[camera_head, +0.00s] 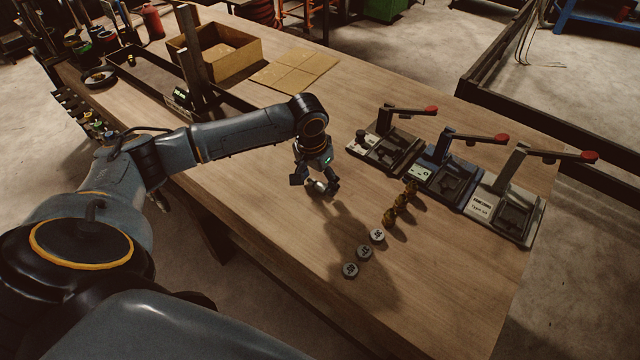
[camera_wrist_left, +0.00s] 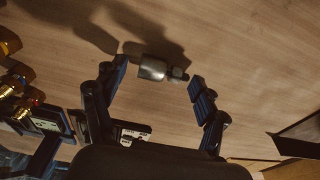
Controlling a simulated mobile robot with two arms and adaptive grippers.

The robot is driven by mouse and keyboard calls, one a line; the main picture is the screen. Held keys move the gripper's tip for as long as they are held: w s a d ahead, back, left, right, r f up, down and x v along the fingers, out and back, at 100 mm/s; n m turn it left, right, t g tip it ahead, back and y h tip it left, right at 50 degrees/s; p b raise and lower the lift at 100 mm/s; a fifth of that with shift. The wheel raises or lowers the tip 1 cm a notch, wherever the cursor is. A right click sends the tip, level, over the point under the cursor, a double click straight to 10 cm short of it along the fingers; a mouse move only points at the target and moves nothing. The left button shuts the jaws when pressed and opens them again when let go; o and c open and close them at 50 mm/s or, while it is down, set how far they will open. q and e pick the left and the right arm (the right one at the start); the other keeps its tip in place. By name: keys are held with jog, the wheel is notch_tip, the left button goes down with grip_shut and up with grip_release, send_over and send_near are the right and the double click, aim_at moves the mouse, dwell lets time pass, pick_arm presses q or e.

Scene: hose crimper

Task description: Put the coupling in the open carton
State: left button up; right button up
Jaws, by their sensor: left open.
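The coupling (camera_wrist_left: 152,68) is a short silver-grey cylinder with a narrower darker end. In the left wrist view it shows between the two spread fingertips of my left gripper (camera_wrist_left: 163,82), with gaps on both sides. In the head view the coupling (camera_head: 319,186) is small and partly covered by the fingers of my left gripper (camera_head: 314,184), which points down low over the table. The exact height of the fingertips above the wood cannot be told. The open carton (camera_head: 238,60) is a brown cardboard box at the far end of the table. My right gripper is not in view.
Three crimpers with red-tipped levers (camera_head: 389,140) line the table's right side. Several brass fittings (camera_head: 401,203) and three grey discs (camera_head: 364,252) stand before them. Flat cardboard (camera_head: 293,72) lies beside the carton. A dark post (camera_head: 193,60) and long tray stand near the carton.

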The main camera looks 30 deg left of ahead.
pick_arm(q)
jog(key=shift+r, duration=0.1)
jog(key=c, duration=1.1)
